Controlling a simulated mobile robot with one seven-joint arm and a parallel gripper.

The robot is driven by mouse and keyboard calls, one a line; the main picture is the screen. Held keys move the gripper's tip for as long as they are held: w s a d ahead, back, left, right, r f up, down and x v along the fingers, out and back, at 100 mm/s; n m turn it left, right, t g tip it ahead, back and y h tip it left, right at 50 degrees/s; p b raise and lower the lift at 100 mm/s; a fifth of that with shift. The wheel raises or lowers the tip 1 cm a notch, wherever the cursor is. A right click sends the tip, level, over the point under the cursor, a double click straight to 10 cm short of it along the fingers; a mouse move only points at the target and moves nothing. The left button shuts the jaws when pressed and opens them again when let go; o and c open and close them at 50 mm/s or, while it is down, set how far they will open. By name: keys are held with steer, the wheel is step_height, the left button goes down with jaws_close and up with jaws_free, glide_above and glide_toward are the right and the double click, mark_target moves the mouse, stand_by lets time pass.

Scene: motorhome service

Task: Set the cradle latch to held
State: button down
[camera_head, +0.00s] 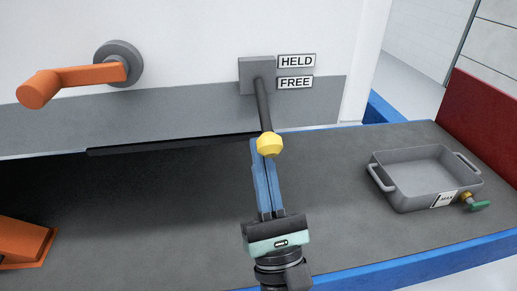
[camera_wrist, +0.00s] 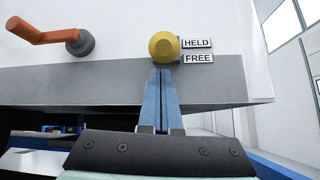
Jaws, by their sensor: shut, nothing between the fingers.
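The cradle latch is a dark lever (camera_head: 264,107) with a yellow knob (camera_head: 269,144), standing out from a grey mounting block (camera_head: 247,76) on the white wall. Beside the block are a HELD label (camera_head: 296,61) above and a FREE label (camera_head: 295,83) below. I cannot tell for sure which label the lever is set to. In the wrist view the yellow knob (camera_wrist: 164,46) hides the lever behind it. My gripper (camera_head: 256,146) has its blue fingers shut together and empty, tips right by the knob. In the wrist view the fingertips (camera_wrist: 161,72) are just below the knob; contact is unclear.
An orange crank handle (camera_head: 80,80) sticks out of the wall at the left. A grey tray (camera_head: 415,183) with a MAX label stands on the dark bench (camera_head: 345,215) to the right. An orange part (camera_head: 22,242) lies at the lower left. The bench around my gripper is clear.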

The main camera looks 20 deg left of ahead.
steer(key=shift+s+d+r, duration=0.2)
steer(key=shift+s+d, duration=0.1)
steer(key=shift+r+p, duration=0.1)
steer(key=shift+p, duration=0.3)
steer(key=shift+s+d+r+p, duration=0.15)
steer(key=shift+s+p, duration=0.05)
steer(key=shift+p, duration=0.45)
